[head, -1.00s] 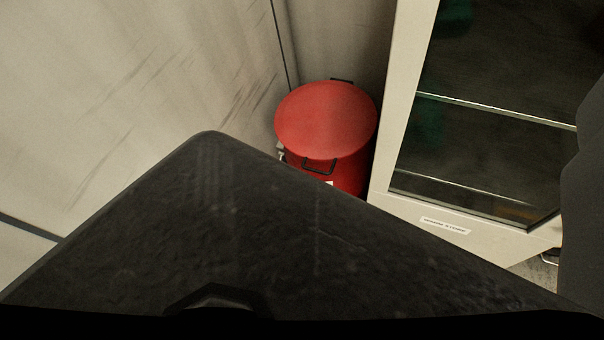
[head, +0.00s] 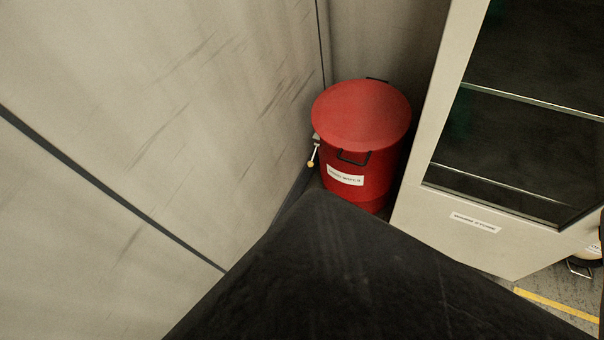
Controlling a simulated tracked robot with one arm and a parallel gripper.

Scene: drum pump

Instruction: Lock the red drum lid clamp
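The red drum (head: 372,180) stands upright in the corner in the head view, with its round red lid (head: 360,114) on top. A dark handle (head: 353,158) is on the drum's front, above a white label. A small metal clamp lever with a yellowish tip (head: 312,158) hangs at the drum's left side, near the wall; from here I cannot tell how it is latched. My gripper is not in view. A large black surface fills the bottom of the picture and partly covers the floor in front of the drum.
A pale wall (head: 150,130) runs close along the drum's left side. A light cabinet with glass panes (head: 420,185) stands close on its right. Floor with a yellow line (head: 558,304) shows at the lower right.

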